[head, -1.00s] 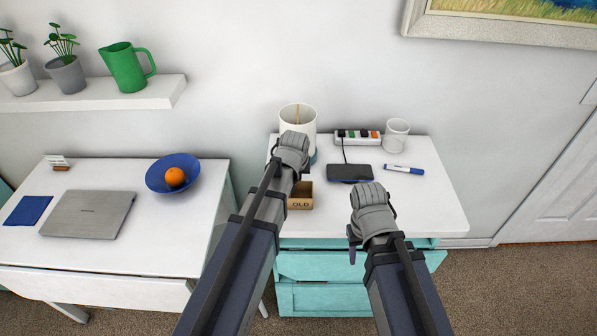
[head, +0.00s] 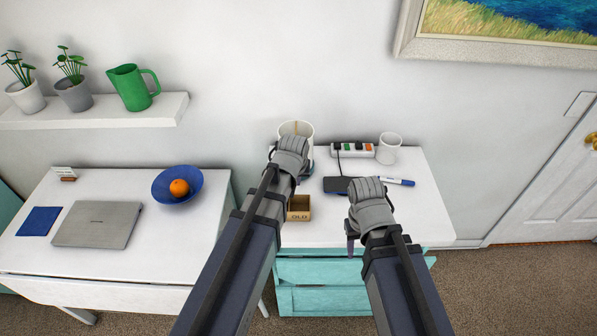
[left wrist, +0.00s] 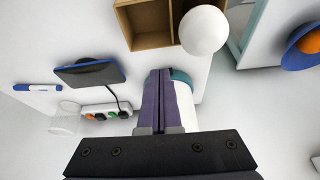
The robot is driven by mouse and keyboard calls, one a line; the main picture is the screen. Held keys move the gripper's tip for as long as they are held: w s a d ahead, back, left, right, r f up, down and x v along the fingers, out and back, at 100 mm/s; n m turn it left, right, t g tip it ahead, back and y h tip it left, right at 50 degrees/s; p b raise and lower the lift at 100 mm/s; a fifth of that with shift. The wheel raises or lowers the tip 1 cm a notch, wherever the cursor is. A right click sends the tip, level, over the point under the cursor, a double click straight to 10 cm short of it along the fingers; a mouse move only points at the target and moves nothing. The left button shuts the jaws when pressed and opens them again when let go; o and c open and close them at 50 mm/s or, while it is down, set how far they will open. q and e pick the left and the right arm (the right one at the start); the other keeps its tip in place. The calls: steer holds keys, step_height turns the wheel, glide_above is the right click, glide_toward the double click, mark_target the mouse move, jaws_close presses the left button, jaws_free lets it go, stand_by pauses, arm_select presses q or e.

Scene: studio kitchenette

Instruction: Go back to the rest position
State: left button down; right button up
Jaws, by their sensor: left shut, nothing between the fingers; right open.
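My right gripper (head: 353,243) is over the cabinet's front edge, fingers pointing down. It is open and no object shows in it. Its fingertips are partly hidden by the hand.
Left stands a table with a laptop (head: 97,224) and blue bowl (head: 176,187). A wall shelf (head: 95,115) is above.

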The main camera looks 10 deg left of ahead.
arm_select(q)
steer(key=s+d+f+m+g, duration=0.1)
steer(key=s+d, duration=0.3)
steer(key=s, duration=0.5)
steer(key=s+d+f+m+g, duration=0.1)
steer(key=s+d+m+g, duration=0.2)
steer(key=s, duration=0.6)
steer(key=shift+s+d+m+g+y, duration=0.3)
steer(key=shift+d+m, duration=0.5)
steer(key=shift+d, duration=0.25)
